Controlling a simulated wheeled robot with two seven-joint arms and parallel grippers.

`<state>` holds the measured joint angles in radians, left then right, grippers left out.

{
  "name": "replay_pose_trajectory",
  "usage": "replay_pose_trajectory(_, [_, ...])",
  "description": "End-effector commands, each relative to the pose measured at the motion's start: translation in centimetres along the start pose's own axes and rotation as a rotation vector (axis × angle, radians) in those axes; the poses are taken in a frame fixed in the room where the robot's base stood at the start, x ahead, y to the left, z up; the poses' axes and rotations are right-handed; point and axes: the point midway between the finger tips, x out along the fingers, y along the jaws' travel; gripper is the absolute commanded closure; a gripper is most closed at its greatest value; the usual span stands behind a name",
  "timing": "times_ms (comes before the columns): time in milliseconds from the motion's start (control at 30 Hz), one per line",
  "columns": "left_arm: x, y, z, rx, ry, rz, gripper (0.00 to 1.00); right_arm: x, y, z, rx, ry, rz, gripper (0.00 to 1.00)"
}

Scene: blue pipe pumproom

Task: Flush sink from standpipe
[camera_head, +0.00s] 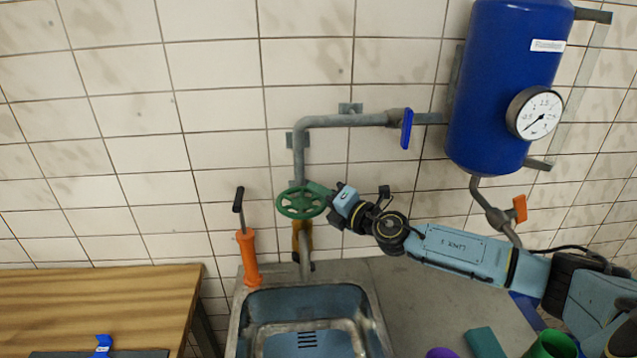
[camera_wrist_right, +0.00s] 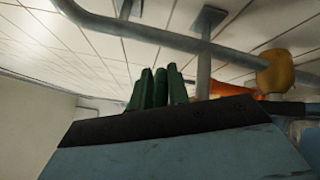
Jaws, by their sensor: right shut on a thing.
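A green handwheel (camera_head: 299,203) sits on the grey standpipe (camera_head: 299,160) above the steel sink (camera_head: 262,304). My right gripper (camera_head: 322,194) reaches in from the right and is shut on the handwheel's right rim. In the right wrist view, dark green upright parts stand close together just past the gripper body; I cannot tell wheel from fingers there. A blue lever (camera_head: 406,128) hangs down on the pipe leading to the blue tank (camera_head: 508,85). The tank has a round gauge (camera_head: 538,113). An orange lever (camera_head: 520,208) is on the pipe below it. My left gripper is out of view.
An orange hand pump (camera_head: 248,258) stands at the sink's back left corner. A wooden bench (camera_head: 100,300) with a blue item (camera_head: 103,345) is on the left. A green cup (camera_head: 552,345), a teal block (camera_head: 485,342) and a purple object (camera_head: 441,353) lie on the right counter.

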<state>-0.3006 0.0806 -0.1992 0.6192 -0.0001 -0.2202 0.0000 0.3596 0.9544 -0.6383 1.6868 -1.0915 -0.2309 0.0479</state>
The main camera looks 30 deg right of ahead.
Motion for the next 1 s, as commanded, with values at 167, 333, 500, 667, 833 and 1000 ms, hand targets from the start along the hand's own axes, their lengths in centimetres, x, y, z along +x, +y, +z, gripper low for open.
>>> replay_pose_trajectory(167, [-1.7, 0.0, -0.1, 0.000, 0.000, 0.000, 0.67, -0.5, -0.3, -0.4, 0.005, -0.052, -0.042, 1.00])
replay_pose_trajectory(333, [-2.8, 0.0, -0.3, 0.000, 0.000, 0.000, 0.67, -0.9, -0.3, -0.7, 0.004, -0.132, -0.082, 1.00])
replay_pose_trajectory(500, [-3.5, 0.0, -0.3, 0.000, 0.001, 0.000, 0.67, -1.5, -0.2, -1.1, 0.006, -0.256, -0.143, 1.00])
replay_pose_trajectory(667, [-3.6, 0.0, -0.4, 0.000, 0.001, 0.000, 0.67, -2.0, -0.2, -1.4, 0.006, -0.366, -0.199, 1.00])
replay_pose_trajectory(833, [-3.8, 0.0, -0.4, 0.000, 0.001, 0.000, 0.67, -2.4, -0.1, -1.6, 0.004, -0.454, -0.243, 1.00])
replay_pose_trajectory(1000, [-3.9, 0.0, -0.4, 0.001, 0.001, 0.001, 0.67, -2.6, -0.1, -1.8, 0.002, -0.510, -0.272, 1.00])
